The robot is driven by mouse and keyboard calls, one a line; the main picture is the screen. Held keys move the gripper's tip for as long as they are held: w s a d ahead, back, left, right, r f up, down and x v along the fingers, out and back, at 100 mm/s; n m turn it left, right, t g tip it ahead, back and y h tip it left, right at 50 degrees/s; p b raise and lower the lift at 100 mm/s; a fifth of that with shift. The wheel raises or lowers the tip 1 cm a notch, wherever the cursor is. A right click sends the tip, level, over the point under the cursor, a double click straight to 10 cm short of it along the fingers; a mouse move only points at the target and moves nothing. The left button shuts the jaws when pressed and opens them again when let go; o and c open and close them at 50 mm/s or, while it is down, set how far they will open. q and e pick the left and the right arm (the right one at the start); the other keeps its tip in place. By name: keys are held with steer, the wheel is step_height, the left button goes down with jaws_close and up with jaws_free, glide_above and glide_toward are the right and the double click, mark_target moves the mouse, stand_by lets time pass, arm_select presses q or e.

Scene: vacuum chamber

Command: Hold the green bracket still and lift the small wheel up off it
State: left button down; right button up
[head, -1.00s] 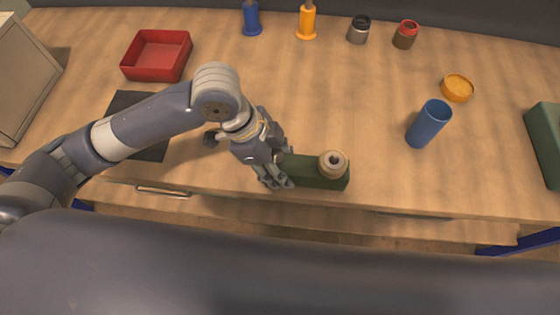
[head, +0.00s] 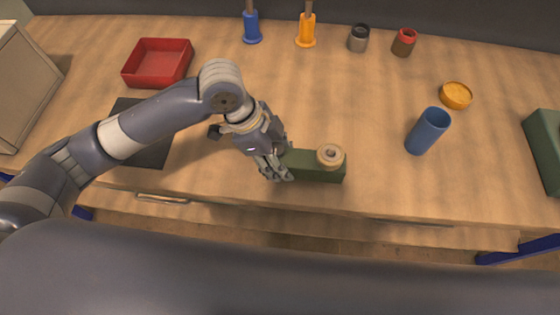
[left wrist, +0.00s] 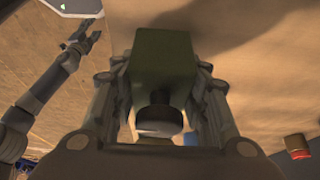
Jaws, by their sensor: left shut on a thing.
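The green bracket (head: 316,172) is a long block near the front edge of the bench in the head view. The small wheel (head: 330,156), a beige ring with a dark centre, sits on its right end. My left gripper (head: 275,168) is shut on the bracket's left end.
A blue cup (head: 427,131) and a yellow dish (head: 456,95) stand to the right. A red tray (head: 158,63) is at the back left. Blue (head: 252,28) and orange (head: 306,30) holders and two small jars line the back.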

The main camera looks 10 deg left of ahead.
arm_select(q)
steer(key=shift+w+a+f+b, duration=0.2)
steer(key=shift+w+f, duration=0.25)
steer(key=shift+w, duration=1.6)
steer(key=shift+w+a+f+b, duration=0.2)
steer(key=shift+w+f, duration=0.25)
steer(key=shift+w, duration=1.55)
steer(key=shift+w+a+f+b, duration=0.2)
steer(key=shift+w+f, duration=0.25)
steer(key=shift+w, duration=1.6)
steer(key=shift+f, duration=0.2)
steer(key=shift+f, duration=0.25)
steer(key=c, duration=0.9)
jaws_free()
steer(key=shift+c, duration=0.2)
steer(key=shift+s+f, duration=0.1)
steer(key=c, duration=1.1)
